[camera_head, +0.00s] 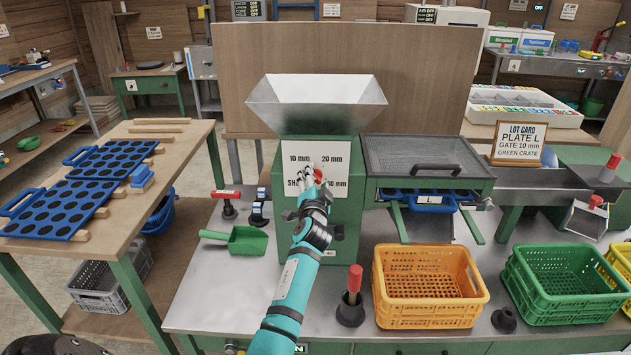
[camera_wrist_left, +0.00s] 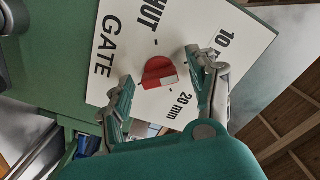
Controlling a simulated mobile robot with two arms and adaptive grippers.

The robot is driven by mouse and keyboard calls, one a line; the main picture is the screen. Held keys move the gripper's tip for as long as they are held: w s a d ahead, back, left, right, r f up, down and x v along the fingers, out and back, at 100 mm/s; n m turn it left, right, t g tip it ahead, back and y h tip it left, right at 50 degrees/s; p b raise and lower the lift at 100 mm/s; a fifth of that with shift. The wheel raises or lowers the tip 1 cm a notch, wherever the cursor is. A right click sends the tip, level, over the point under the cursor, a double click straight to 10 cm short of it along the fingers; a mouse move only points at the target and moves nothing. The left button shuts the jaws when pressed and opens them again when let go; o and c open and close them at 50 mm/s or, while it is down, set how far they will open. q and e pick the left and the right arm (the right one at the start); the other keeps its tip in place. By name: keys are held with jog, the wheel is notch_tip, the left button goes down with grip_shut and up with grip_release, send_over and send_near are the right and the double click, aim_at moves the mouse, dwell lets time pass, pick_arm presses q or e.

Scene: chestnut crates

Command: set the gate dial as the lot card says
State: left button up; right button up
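The red gate dial (camera_wrist_left: 157,70) is on the white plate (camera_wrist_left: 118,60) lettered GATE, SHUT, 10 mm and 20 mm. Its pale mark appears to face the 20 mm lettering; I cannot tell its exact setting. My left gripper (camera_wrist_left: 160,67) is open, with one finger on each side of the dial and visible gaps between. In the head view my left gripper (camera_head: 313,184) covers most of the dial (camera_head: 318,175) on the green hopper stand (camera_head: 345,215). The lot card (camera_head: 517,143) reads PLATE L, GATE 10 mm, GREEN CRATE. My right gripper is not in view.
A green scoop (camera_head: 249,240) and red-handled tools (camera_head: 354,285) are near my left arm. A metal hopper (camera_head: 315,103) is above the dial; a mesh-topped tray (camera_head: 420,150) is right of it.

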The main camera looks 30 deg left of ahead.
pick_arm(q)
jog(key=shift+s, duration=0.1)
jog(key=v, duration=1.2)
jog(key=shift+f, duration=0.1)
